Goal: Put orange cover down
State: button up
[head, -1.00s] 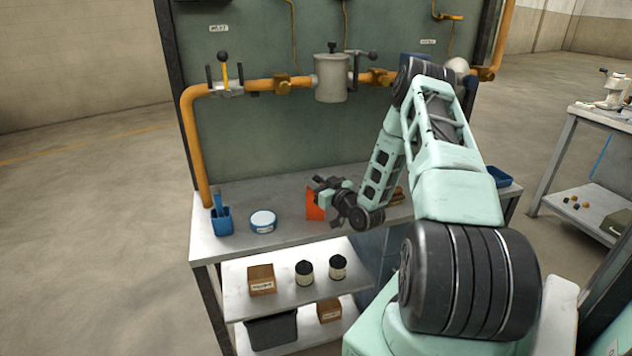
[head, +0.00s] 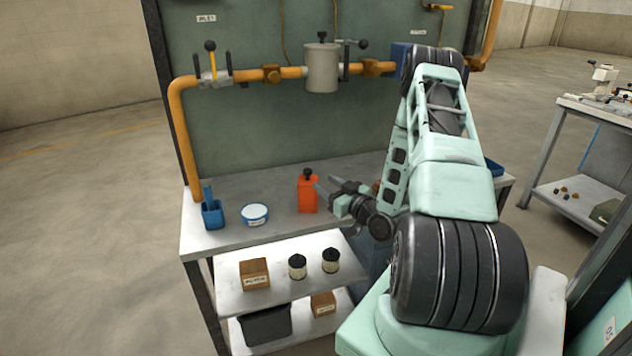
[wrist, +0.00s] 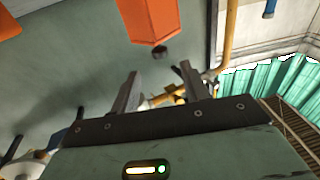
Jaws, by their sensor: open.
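The orange cover (head: 307,195) stands upright on the workbench top, with a black knob on its top. It also shows in the wrist view (wrist: 150,20), near the top edge, orange with the dark knob at its lower end in that picture. My gripper (head: 322,188) is open and empty, just to the right of the cover, its fingers pointing toward it. In the wrist view a gap shows between the fingers and the cover.
The metal workbench (head: 281,232) also holds a blue container (head: 213,215) and a round blue-and-white tin (head: 255,213) left of the cover. Orange piping (head: 178,130) with a grey filter housing (head: 321,72) runs behind. The lower shelf holds a box (head: 254,273) and two canisters.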

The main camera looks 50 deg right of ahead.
jog(key=w+a+r+n+g+y, duration=0.1)
jog(key=w+a+n+g+y, duration=0.1)
jog(key=w+a, duration=0.35)
jog(key=w+a+n+g+y, duration=0.2)
jog(key=a, duration=0.6)
jog(key=a+r+n+g+y, duration=0.1)
jog(key=a+r+g, duration=0.15)
jog(key=a, duration=0.55)
jog(key=a+r+n+g, duration=0.1)
jog(key=a+g, duration=0.2)
jog(key=a, duration=0.4)
jog(key=s+a+r+n+g, duration=0.1)
jog(key=s+a+r+g, duration=0.1)
jog(key=s+a, duration=0.45)
jog(key=s+a+r+n+g, duration=0.1)
jog(key=s+a+r+g, duration=0.15)
jog(key=s+a, duration=0.35)
jog(key=s+a+r+g+p, duration=0.1)
jog(key=s+a+r+g, duration=0.1)
jog(key=s, duration=0.6)
jog(key=s+a+r+n+g+h+p, duration=0.1)
jog(key=s+a+r, duration=0.3)
jog(key=s, duration=0.4)
jog(key=shift+s+a+r+g+p, duration=0.25)
jog(key=shift+g+p, duration=0.1)
jog(key=shift+g, duration=0.35)
